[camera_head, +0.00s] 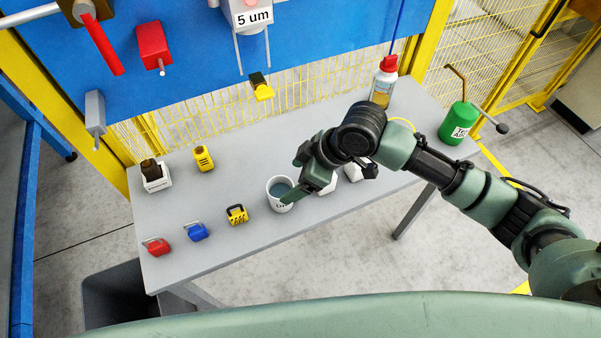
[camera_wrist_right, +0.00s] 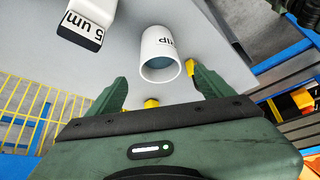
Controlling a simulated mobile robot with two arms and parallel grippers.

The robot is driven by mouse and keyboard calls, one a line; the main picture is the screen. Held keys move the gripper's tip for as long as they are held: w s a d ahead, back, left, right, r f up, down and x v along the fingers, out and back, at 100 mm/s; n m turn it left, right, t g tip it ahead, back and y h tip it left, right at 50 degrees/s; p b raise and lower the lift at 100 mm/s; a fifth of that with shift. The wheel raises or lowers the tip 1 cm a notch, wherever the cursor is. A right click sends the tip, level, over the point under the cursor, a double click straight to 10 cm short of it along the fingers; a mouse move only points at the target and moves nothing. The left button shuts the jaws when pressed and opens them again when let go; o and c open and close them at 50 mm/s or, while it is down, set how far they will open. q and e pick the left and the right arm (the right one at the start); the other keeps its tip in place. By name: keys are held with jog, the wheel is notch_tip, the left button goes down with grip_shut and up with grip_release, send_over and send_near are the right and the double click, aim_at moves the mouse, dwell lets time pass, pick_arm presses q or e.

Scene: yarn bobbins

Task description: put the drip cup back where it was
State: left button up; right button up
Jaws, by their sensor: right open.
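The drip cup (camera_head: 273,200) is a white cup with a dark label and bluish liquid in it. It stands upright on the grey table (camera_head: 240,250). My right gripper (camera_head: 298,178) is open at the cup's right side, and one green finger overlaps the rim in the head view. In the right wrist view, the cup (camera_wrist_right: 152,45) lies just ahead of the gap of the open right gripper (camera_wrist_right: 159,82), with its mouth towards the camera. Nothing is held. I cannot tell whether a finger touches the cup. My left gripper is out of view.
A white block labelled 5 um (camera_wrist_right: 82,28) is close to the gripper. Yellow (camera_head: 237,215), blue (camera_head: 197,232) and red (camera_head: 158,246) padlock-like items stand left of the cup. A red-capped bottle (camera_head: 383,82) and green can (camera_head: 458,123) stand right. Bare tabletop lies before the cup.

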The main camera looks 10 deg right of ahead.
jog(key=shift+v, duration=1.3)
